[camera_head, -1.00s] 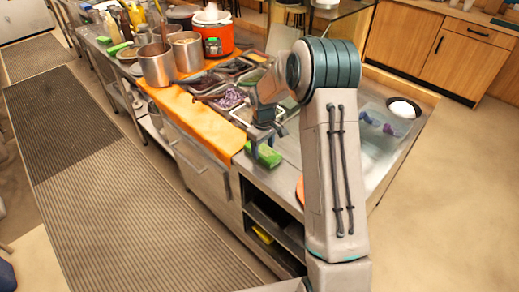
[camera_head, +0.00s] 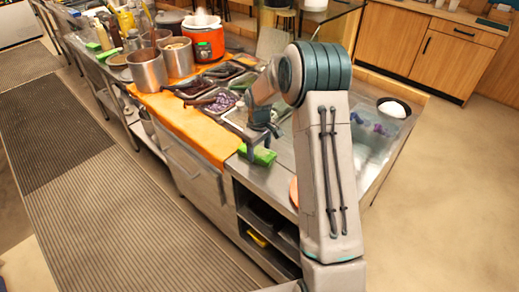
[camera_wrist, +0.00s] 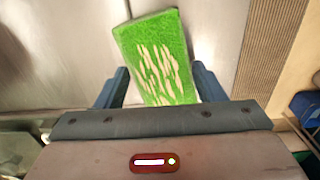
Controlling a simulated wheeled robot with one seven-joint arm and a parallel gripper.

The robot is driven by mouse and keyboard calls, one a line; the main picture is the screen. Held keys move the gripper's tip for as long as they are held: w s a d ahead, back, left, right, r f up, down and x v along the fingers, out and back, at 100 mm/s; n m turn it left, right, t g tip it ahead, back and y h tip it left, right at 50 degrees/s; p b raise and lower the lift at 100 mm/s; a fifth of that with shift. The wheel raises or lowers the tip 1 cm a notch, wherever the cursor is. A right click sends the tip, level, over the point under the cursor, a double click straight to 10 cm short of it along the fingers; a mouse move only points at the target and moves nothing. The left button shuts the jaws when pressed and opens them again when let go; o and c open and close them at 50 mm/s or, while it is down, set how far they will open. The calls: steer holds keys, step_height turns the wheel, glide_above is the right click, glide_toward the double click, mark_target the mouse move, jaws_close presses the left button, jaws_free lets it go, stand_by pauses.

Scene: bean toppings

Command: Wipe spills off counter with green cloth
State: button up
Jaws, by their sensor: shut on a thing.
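The green cloth (camera_head: 263,156) is at the front edge of the steel counter (camera_head: 272,178), right of an orange board. My gripper (camera_head: 258,140) is above it, fingers pointing down, shut on the cloth. In the wrist view the cloth (camera_wrist: 150,40) lies between the two blue fingers of my gripper (camera_wrist: 159,84), with pale patches on its face. I cannot tell whether the cloth touches the counter. I cannot make out a clear spill; my arm hides part of the counter.
The orange board (camera_head: 195,125) runs along the counter's front left of the cloth. Topping trays (camera_head: 217,100), steel pots (camera_head: 147,70) and an orange cooker (camera_head: 205,45) stand behind it. A clear bin (camera_head: 375,125) is to the right. Floor is free at left.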

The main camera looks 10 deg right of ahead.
steer(key=shift+s+a+b, duration=0.1)
steer(key=shift+s+a, duration=0.2)
steer(key=shift+a, duration=0.3)
steer(key=shift+s+a+b, duration=0.15)
steer(key=shift+s+a, duration=0.15)
steer(key=shift+a, duration=0.35)
steer(key=shift+s+a+b, duration=0.1)
steer(key=shift+s+a, duration=0.2)
steer(key=shift+a, duration=0.3)
steer(key=shift+c, duration=0.7)
steer(key=shift+d, duration=0.1)
